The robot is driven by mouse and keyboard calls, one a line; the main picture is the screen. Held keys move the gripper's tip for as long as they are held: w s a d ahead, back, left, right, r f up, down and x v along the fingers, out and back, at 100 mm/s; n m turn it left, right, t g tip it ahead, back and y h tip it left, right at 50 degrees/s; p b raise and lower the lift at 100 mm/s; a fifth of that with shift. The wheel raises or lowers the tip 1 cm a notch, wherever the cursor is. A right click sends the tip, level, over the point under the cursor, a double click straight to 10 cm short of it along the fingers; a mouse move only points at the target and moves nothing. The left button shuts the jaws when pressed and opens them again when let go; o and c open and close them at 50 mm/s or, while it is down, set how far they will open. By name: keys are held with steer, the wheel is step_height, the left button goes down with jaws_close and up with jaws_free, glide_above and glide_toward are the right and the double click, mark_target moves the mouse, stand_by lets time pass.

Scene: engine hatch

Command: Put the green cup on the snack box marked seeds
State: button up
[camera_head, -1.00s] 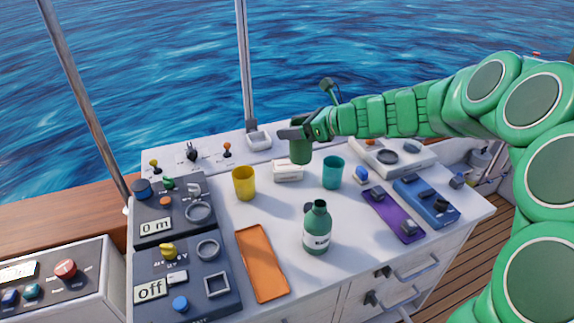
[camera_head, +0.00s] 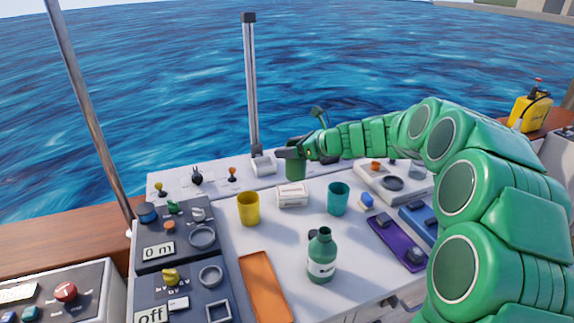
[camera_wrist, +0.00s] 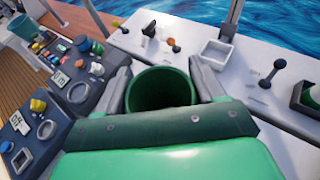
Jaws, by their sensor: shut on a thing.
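My gripper (camera_head: 292,152) is shut on the green cup (camera_head: 296,169) and holds it upright above the back part of the white counter. In the wrist view the green cup (camera_wrist: 160,90) sits between the two fingers, its open mouth facing the camera. A small white box (camera_head: 292,195) with printing on it lies on the counter just below and in front of the held cup; the printing is too small to read. In the wrist view the box does not show; the cup and gripper fill that area.
A yellow cup (camera_head: 248,208) stands left of the white box and a teal cup (camera_head: 338,198) right of it. A green bottle (camera_head: 321,255), an orange tray (camera_head: 265,288) and a purple panel (camera_head: 397,243) are nearer. Dark control panels (camera_head: 178,240) are at left.

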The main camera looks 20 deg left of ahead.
steer(key=shift+w+a+f, duration=0.5)
steer(key=shift+w+f, duration=0.2)
steer(key=shift+f, duration=0.8)
steer(key=shift+w+a+f, duration=0.45)
steer(key=shift+w+f, duration=0.25)
steer(key=shift+f, duration=0.75)
steer(key=shift+w+a+f, duration=0.5)
steer(key=shift+w+f, duration=0.2)
steer(key=shift+f, duration=0.8)
steer(key=shift+f, duration=0.15)
steer(key=o, duration=1.2)
steer(key=shift+d+r, duration=0.2)
steer(key=v, duration=1.1)
steer(key=shift+d, duration=0.3)
steer(key=shift+s+r, duration=0.1)
steer(key=shift+r, duration=0.05)
